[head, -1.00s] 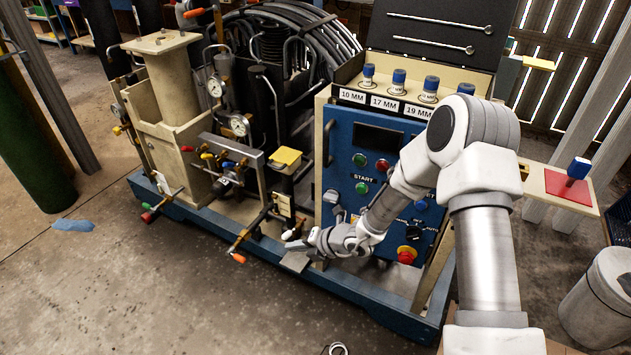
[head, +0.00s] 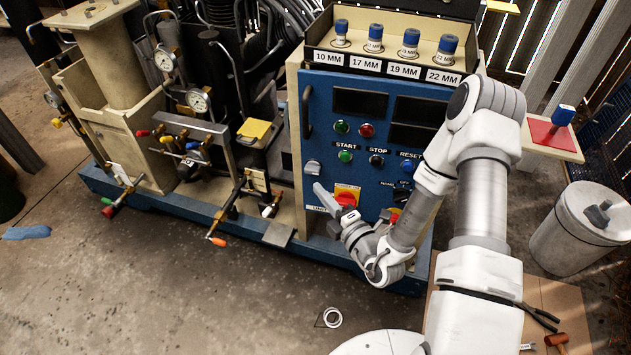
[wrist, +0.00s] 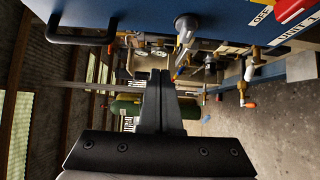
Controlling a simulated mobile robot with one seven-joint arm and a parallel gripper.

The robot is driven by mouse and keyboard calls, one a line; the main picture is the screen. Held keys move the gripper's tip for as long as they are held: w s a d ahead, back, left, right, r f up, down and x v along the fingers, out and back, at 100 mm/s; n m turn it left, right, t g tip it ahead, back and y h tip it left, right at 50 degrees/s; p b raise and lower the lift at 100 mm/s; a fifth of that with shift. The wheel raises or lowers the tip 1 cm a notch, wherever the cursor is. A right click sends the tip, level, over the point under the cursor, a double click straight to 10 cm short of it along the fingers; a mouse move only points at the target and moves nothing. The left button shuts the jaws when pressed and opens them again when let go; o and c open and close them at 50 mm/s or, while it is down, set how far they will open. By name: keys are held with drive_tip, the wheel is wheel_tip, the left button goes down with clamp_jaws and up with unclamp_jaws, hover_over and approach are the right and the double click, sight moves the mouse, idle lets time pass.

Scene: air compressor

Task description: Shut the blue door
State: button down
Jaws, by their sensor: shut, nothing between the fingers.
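The blue door (head: 375,150) is the front panel of the beige control box, with buttons, dark displays and a dark handle (head: 307,115) on its left edge. It looks flush or nearly flush with the box; I cannot tell whether a small gap remains. My gripper (head: 321,193) is shut and empty, in front of the door's lower left part beside the red switch. I cannot tell whether it touches the panel. In the wrist view the shut fingers (wrist: 161,82) point along the door face, with the blue door (wrist: 140,12) and its handle (wrist: 82,38) above them.
Labelled sockets stand in a tray (head: 395,67) above the door. Gauges, valves and a yellow-topped block (head: 254,129) crowd the left. A side shelf (head: 560,150) and a grey bin (head: 577,235) stand right.

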sight(315, 153)
drive_tip(key=x, duration=0.3)
drive_tip(key=d+b+x, duration=0.1)
drive_tip(key=x, duration=0.3)
drive_tip(key=w+b+x, duration=0.1)
drive_tip(key=x, duration=0.2)
drive_tip(key=shift+w+d, duration=0.35)
drive_tip(key=shift+w, duration=0.35)
drive_tip(key=w, duration=0.3)
drive_tip(key=shift+w+d, duration=0.3)
drive_tip(key=shift+d, duration=0.05)
drive_tip(key=shift+w+d+r, duration=0.15)
drive_tip(key=shift+w, duration=0.2)
drive_tip(key=shift+w+r, duration=0.1)
